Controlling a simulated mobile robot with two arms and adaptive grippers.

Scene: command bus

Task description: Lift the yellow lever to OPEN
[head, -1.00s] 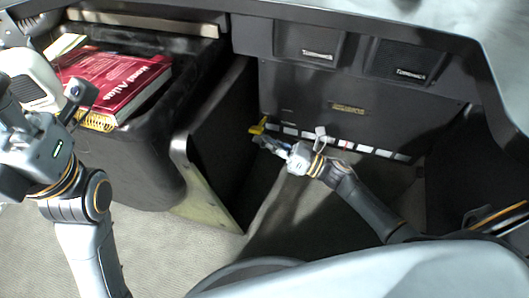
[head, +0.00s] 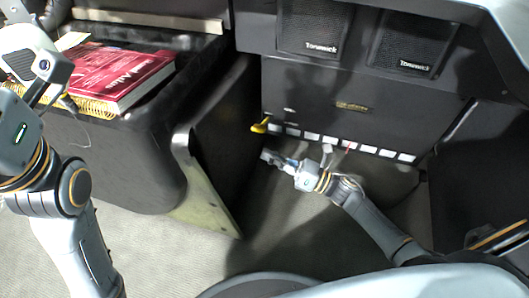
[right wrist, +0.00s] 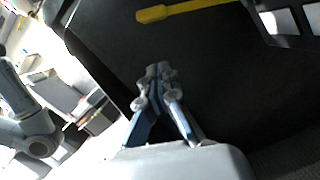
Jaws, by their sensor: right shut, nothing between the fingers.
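The yellow lever (head: 260,126) sticks out at the left end of a row of white labels on the dark panel. In the right wrist view the lever (right wrist: 182,11) crosses the top, beyond the fingertips. My right gripper (head: 267,156) is just below the lever, apart from it. In the right wrist view my right gripper (right wrist: 159,72) has its fingertips together, with nothing between them. My left arm is at the left edge of the head view; its fingers cannot be made out. Any OPEN marking is too small to read.
White labels (head: 330,140) run along the panel to the right of the lever. Two speaker grilles (head: 314,28) sit above. A dark side wall (head: 225,140) stands close left of my right gripper. A red book (head: 120,78) lies on the left console. Floor shows below.

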